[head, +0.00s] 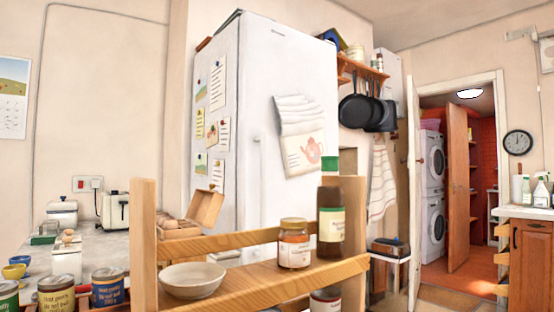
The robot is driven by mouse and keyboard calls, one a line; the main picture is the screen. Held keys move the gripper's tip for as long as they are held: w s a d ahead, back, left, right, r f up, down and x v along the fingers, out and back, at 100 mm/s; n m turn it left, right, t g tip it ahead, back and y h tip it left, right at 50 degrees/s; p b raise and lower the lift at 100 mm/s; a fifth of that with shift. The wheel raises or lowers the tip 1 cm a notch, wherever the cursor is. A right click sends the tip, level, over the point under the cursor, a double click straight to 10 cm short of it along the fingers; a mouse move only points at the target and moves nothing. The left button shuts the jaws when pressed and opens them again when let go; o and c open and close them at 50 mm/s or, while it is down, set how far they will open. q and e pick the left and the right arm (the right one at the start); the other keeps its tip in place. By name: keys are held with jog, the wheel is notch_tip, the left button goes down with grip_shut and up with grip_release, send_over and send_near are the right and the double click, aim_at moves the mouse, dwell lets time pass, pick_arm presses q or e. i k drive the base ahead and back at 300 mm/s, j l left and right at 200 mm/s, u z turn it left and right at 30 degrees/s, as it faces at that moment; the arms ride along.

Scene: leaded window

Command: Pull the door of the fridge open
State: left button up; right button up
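The white fridge (215,75) stands in the middle of the head view, behind a wooden shelf. Its left side carries several paper notes held by magnets. Its door (265,90) faces to the right and looks shut. A pale vertical handle (257,170) seems to run along the left part of the door, and its lower end is hidden. A white towel with a red teapot print (300,135) hangs on the door. Neither of my grippers is in view.
The wooden shelf (260,284) blocks the fridge's lower part. It holds a bowl (193,280), a jar (294,245) and a dark bottle (331,215). A counter with a toaster (115,212) and tins is at left. Pans (360,110) hang right of the fridge. An open doorway is farther right.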

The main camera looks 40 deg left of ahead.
aim_at(276, 60)
jog(key=i+z, duration=0.15)
jog(key=i, duration=0.65)
jog(key=i+z, duration=0.2)
jog(key=i, duration=0.6)
jog(key=i+u, duration=0.35)
jog(key=i, duration=0.4)
jog(key=i+l+u, duration=0.2)
jog(key=i+u, duration=0.2)
jog(key=i, duration=0.35)
